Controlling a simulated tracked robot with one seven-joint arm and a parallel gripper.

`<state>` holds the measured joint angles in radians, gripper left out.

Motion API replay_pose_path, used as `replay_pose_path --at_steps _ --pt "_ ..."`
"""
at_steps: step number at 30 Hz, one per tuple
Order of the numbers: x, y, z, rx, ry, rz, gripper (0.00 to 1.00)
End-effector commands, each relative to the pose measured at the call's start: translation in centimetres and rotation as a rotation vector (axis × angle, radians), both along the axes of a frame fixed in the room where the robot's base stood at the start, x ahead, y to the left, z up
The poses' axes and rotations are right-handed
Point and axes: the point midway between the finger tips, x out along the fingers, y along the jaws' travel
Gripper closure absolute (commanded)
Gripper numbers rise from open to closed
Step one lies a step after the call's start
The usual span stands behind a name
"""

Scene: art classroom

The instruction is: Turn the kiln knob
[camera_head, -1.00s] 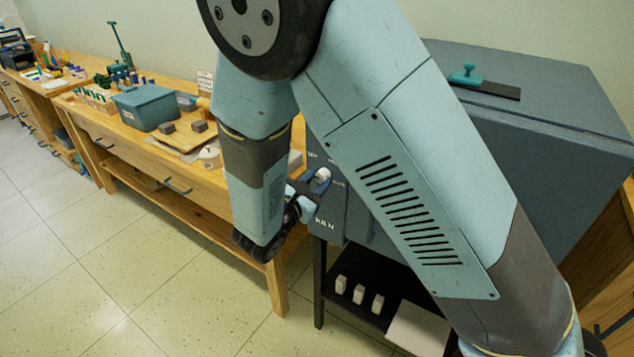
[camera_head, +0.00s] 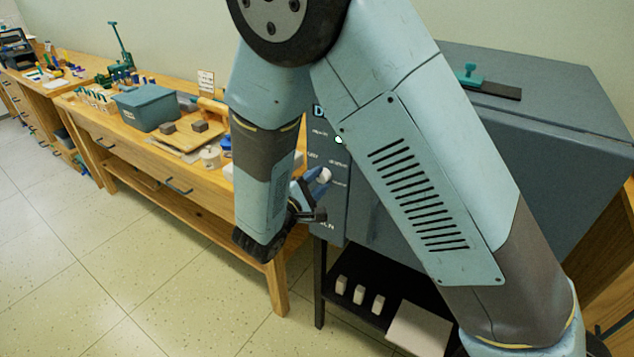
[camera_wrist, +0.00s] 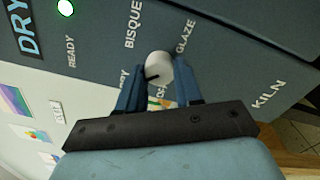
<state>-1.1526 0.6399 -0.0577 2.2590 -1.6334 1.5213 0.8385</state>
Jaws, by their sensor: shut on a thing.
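The kiln (camera_head: 500,150) is a large grey-blue box on a dark stand. Its knob (camera_wrist: 158,64) is round and white with a dark pointer mark. The mark points to the lower left in the wrist view, roughly toward a partly hidden DRY label. My gripper (camera_wrist: 158,74) is shut on the knob, one blue finger on each side. In the head view the knob (camera_head: 325,174) shows at the tips of my gripper (camera_head: 319,180). The display (camera_wrist: 23,28) reads DRY, and the READY lamp (camera_wrist: 65,8) is lit. BISQUE and GLAZE labels stand above the knob; the label between my fingers is mostly hidden.
A wooden bench (camera_head: 150,155) with a blue-grey bin (camera_head: 149,107) and tools stands left of the kiln. A teal-handled tool (camera_head: 469,75) lies on the kiln. White posts (camera_head: 359,293) stand on the shelf below. The floor at left is clear.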

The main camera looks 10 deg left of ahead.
Motion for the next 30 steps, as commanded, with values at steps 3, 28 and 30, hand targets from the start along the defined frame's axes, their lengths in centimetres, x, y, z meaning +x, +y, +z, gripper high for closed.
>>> replay_pose_path --at_steps 3,28,30 --pt "-0.08 -0.17 -0.18 0.026 -0.007 -0.003 0.96" --pt "-0.07 -0.15 -0.17 0.05 -0.017 -0.003 0.4" --pt "-0.07 -0.13 -0.15 0.051 -0.019 -0.002 0.4"
